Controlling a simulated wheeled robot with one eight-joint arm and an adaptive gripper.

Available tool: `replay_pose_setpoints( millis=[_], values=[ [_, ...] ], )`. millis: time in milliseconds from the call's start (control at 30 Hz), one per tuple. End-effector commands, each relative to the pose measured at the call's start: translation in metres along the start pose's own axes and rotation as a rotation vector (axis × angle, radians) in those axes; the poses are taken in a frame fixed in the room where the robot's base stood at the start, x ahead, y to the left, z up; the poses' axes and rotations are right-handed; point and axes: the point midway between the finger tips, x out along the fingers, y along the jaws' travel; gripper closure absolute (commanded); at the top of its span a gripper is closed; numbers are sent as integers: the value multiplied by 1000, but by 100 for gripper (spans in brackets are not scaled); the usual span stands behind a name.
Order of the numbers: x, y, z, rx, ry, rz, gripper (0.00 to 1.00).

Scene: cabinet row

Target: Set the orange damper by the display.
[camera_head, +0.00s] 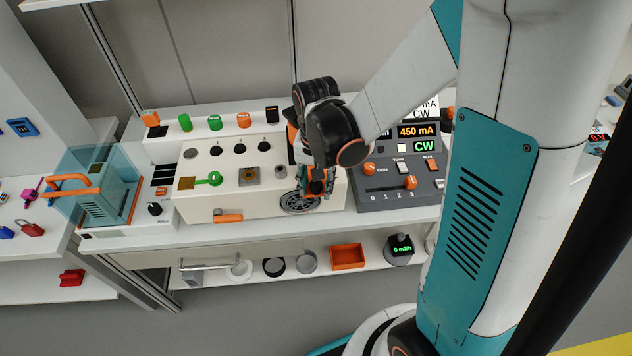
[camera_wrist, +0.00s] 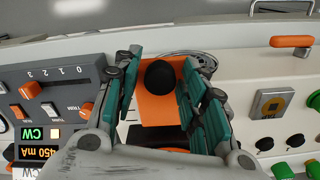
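The orange damper (camera_wrist: 155,108) is a flat orange plate with a black round knob (camera_wrist: 160,77), seen in the wrist view. My gripper (camera_wrist: 161,88) has its teal fingers on either side of the knob, with a visible gap to each side; it looks open. In the head view my gripper (camera_head: 315,190) points down at the right part of the cream panel, by a round grille (camera_head: 299,203), and mostly hides the damper. A small display (camera_head: 401,245) with green digits, reading about 0 m3/h, stands on the lower shelf.
A grey console (camera_head: 400,190) with 450 mA and CW readouts stands right of the cream panel (camera_head: 255,204). A clear-lidded box (camera_head: 98,188) is at left. Below, the shelf holds an orange tray (camera_head: 347,257) and several rings.

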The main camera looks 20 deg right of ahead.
Motion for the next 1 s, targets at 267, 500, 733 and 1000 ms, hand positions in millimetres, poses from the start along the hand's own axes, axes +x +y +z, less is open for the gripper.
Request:
replay_pose_setpoints(
  millis=[267,500,733,1000],
  values=[
    [0,0,0,0,0,0,100],
    [0,-9,-28,1,0,0,100],
    [0,-14,-44,1,0,-1,100],
    [0,-14,-43,0,0,0,55]
  ],
)
